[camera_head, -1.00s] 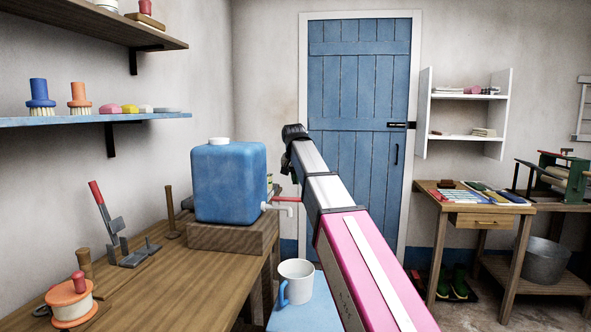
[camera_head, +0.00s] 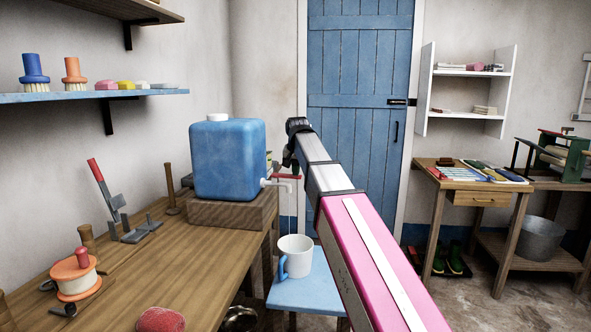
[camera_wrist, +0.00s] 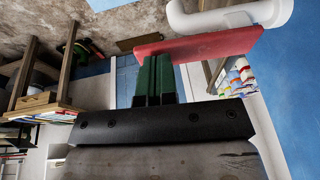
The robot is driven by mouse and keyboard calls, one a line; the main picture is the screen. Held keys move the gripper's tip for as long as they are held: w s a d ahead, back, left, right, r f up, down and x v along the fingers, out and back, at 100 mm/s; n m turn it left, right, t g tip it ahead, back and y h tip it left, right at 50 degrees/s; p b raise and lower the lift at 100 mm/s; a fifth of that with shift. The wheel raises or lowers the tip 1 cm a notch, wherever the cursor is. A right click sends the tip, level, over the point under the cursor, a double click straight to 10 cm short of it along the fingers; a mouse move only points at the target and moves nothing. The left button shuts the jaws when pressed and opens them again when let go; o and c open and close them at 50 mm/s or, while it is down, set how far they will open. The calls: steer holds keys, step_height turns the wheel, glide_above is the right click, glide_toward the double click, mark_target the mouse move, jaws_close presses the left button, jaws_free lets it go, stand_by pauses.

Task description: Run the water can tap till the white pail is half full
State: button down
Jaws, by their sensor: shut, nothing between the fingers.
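The blue water can (camera_head: 228,162) stands on a wooden block at the end of the workbench. Its white tap spout (camera_head: 282,184) points right, with a red lever (camera_head: 287,177) on top. A thin pale stream falls from the spout toward the white pail (camera_head: 296,256), mug-like with a blue handle, upright on a blue stool (camera_head: 305,292). The water level inside cannot be made out. My gripper (camera_head: 290,163) is at the tap. In the wrist view its green fingers (camera_wrist: 155,65) are shut and empty, their tips at the red lever (camera_wrist: 200,46), apparently touching it. The white spout (camera_wrist: 230,16) shows beyond.
The workbench (camera_head: 185,245) on the left holds a metal tool, an orange spool (camera_head: 74,278) and a red lump (camera_head: 160,320). A blue shelf (camera_head: 100,96) hangs above it. A blue door (camera_head: 357,120) stands behind; a small table (camera_head: 470,180) and metal tub are right.

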steer(key=shift+s+d+f+y, duration=0.15)
steer(key=shift+d+f+y, duration=0.1)
steer(key=shift+f+y, duration=0.4)
steer(key=shift+f, duration=0.45)
steer(key=shift+r, duration=0.25)
stand_by(0.3)
steer(key=shift+r, duration=0.8)
steer(key=shift+w+r, duration=0.2)
steer(key=shift+r, duration=0.1)
steer(key=a+v, duration=0.1)
steer(key=v, duration=1.2)
steer(key=shift+w+a+r, duration=0.25)
steer(key=shift+w, duration=0.05)
